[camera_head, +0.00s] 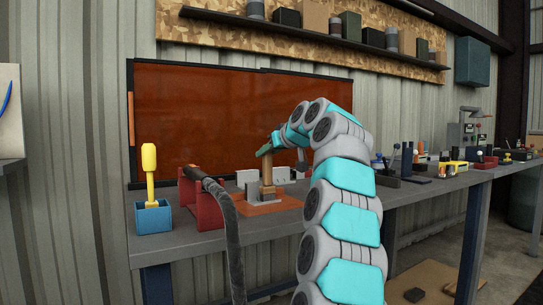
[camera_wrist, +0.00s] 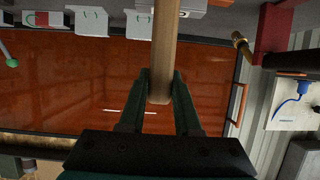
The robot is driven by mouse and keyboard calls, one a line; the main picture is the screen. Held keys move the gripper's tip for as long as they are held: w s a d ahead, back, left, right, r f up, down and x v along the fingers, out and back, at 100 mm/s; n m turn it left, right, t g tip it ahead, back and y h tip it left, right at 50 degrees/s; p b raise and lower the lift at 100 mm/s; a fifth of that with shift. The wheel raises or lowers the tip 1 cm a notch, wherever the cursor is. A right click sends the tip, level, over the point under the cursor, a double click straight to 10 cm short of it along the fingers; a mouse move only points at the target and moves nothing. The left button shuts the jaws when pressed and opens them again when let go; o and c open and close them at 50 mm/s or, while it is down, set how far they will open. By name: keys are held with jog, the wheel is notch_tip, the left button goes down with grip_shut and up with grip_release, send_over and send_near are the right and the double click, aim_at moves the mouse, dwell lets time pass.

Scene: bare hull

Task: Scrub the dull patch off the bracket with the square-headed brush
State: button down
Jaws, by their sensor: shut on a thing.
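My gripper (camera_head: 264,150) is shut on the wooden handle of a brush (camera_head: 267,172). In the wrist view its dark green fingers (camera_wrist: 161,84) close on both sides of the handle (camera_wrist: 164,45), which runs out of the top of the picture. In the head view the brush is upright, with its wider brown lower end over the orange-brown board (camera_head: 285,205). A grey metal piece, apparently the bracket (camera_head: 253,193), is on that board beside the brush end. I cannot tell whether they touch. The dull patch and bristles cannot be made out.
A blue box (camera_head: 153,220) holds a yellow-handled tool (camera_head: 149,165) at the bench's left. A red stand (camera_head: 203,205) with a dark hose (camera_head: 229,225) is between box and board. Pale blocks (camera_head: 282,174) stand behind. An orange screen (camera_head: 205,115) backs the bench.

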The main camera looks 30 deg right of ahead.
jog(key=a+b, duration=0.1)
jog(key=a, duration=0.2)
jog(key=shift+a+f, duration=0.15)
jog(key=shift+a, duration=0.1)
dwell(0.4)
notch_tip(320, 180, up, 8)
jog(key=p, duration=0.7)
jog(key=shift+s, duration=0.1)
dwell(0.5)
